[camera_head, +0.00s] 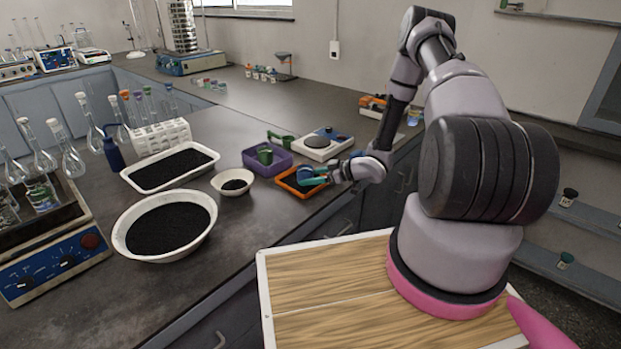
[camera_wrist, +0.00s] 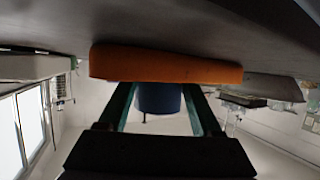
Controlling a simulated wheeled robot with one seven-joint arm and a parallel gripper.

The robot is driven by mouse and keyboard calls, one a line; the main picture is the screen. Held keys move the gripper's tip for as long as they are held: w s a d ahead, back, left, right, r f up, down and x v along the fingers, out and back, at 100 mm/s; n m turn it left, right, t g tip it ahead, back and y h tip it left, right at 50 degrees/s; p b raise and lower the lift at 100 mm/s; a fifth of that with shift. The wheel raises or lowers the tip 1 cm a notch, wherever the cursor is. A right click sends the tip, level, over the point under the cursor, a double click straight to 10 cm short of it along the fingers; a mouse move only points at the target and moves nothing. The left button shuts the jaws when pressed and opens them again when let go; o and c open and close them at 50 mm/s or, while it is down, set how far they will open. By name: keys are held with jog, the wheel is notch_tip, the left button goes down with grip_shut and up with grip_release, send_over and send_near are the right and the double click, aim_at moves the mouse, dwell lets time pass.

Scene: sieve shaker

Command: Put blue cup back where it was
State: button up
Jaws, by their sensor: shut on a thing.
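My gripper (camera_head: 314,178) is at the orange tray (camera_head: 290,187) on the bench, its teal fingers low over the tray. It is shut on the blue cup (camera_head: 305,173), which is mostly hidden by the fingers in the head view. In the wrist view, the blue cup (camera_wrist: 160,98) sits between the two fingers (camera_wrist: 162,108), with the orange tray's edge (camera_wrist: 165,65) right beside it. I cannot tell whether the cup touches the tray floor.
A small white bowl (camera_head: 233,190), a white tray (camera_head: 135,176) and a large bowl (camera_head: 124,245) of black grains lie left.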

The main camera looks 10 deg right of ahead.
jog(key=shift+f, duration=0.2)
jog(key=o, duration=1.5)
jog(key=shift+r, duration=0.1)
